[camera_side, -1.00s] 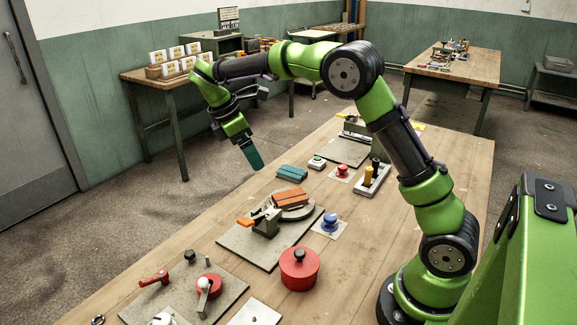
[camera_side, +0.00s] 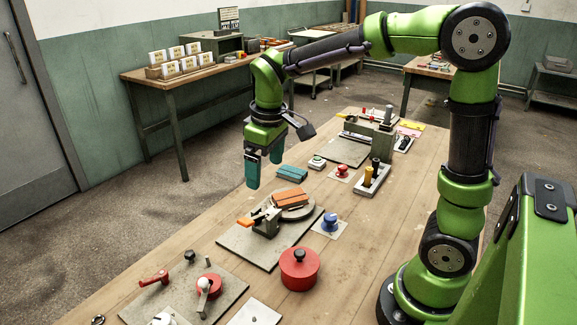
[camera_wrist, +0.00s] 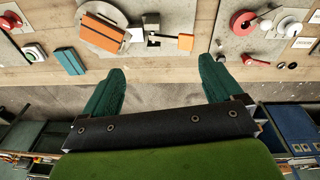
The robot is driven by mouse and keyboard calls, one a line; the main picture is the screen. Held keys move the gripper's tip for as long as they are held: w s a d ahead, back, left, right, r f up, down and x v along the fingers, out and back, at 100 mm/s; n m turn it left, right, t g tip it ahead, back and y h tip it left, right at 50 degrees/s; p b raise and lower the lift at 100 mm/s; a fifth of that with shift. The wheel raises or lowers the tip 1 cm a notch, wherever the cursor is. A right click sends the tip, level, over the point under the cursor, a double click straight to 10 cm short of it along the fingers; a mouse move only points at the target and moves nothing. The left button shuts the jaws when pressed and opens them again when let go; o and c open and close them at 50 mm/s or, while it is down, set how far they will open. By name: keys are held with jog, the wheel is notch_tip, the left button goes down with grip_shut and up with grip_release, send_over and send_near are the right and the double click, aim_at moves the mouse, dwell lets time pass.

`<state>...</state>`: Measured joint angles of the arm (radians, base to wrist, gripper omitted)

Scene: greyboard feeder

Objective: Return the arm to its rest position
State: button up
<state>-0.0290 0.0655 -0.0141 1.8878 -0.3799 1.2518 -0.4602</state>
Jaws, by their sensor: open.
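My gripper (camera_side: 263,170) has teal fingers and hangs pointing down at the far left edge of the bench, above its surface. It is open and empty. In the wrist view the two teal fingers (camera_wrist: 160,92) are spread wide, with nothing between them. My green and black arm is raised, with its elbow high at the upper right of the side view. The bench (camera_side: 345,255) lies below and to the right of the gripper.
A teal block (camera_side: 291,173), an orange block on a round plate (camera_side: 292,198), a blue knob (camera_side: 331,222), a red lidded pot (camera_side: 299,270) and a red lever (camera_side: 153,279) stand on the bench. The floor left of the bench is clear.

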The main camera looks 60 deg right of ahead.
jog(key=s+a+r+m+t+y, duration=0.1)
jog(key=s+r+m+t, duration=0.1)
jog(key=s, duration=0.4)
jog(key=s+a+r+m+t+y, duration=0.1)
jog(key=s+a+r+m+t, duration=0.1)
jog(key=s, duration=0.5)
jog(key=shift+s+a+m+t, duration=0.15)
jog(key=shift+s+m+t, duration=0.1)
jog(key=shift+m+t, duration=0.6)
